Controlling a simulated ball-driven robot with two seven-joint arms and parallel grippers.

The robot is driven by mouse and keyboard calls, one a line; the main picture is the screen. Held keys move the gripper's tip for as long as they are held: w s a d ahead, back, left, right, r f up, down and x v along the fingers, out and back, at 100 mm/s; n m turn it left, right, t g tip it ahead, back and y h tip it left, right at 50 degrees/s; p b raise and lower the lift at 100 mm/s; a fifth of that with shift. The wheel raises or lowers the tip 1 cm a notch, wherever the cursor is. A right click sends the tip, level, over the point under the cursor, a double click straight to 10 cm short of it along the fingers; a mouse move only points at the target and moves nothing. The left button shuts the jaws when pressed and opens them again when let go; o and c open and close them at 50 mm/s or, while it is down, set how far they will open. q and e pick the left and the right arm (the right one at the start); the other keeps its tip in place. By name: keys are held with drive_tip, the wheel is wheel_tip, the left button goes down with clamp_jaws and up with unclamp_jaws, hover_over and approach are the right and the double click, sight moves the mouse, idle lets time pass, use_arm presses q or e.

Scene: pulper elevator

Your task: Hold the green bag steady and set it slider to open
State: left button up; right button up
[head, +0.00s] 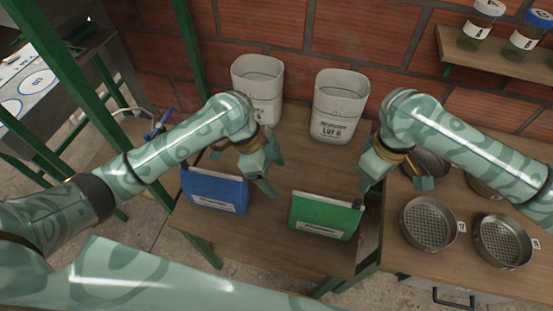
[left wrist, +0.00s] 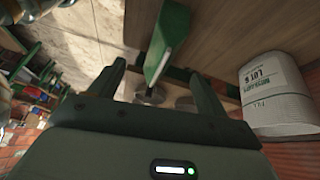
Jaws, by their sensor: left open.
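The green bag (head: 325,215) stands upright on the wooden table, with a white label low on its front. A small dark piece, probably its slider (head: 358,205), shows at its top right corner. My left gripper (head: 262,178) is open above the table, between the blue and green bags and apart from both. In the left wrist view the green bag (left wrist: 166,45) appears edge-on beyond the open left fingers (left wrist: 160,85). My right gripper (head: 395,184) is up to the right of the green bag; its fingers look spread, with nothing seen between them.
A blue bag (head: 215,190) stands left of the green one. Two white buckets (head: 340,105) (head: 262,85) stand at the back by the brick wall. Round sieves (head: 428,222) (head: 502,242) sit on the right bench. A green post (head: 187,40) rises at left.

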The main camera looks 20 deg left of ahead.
sight(299, 194)
use_arm(q)
drive_tip(key=shift+m+y, duration=0.5)
drive_tip(key=shift+m, duration=0.1)
drive_tip(key=x, duration=0.4)
drive_tip(key=w+d+x, duration=0.1)
drive_tip(key=x, duration=0.4)
drive_tip(key=w+d+x, duration=0.1)
drive_tip(key=x, duration=0.4)
drive_tip(key=shift+r, duration=0.4)
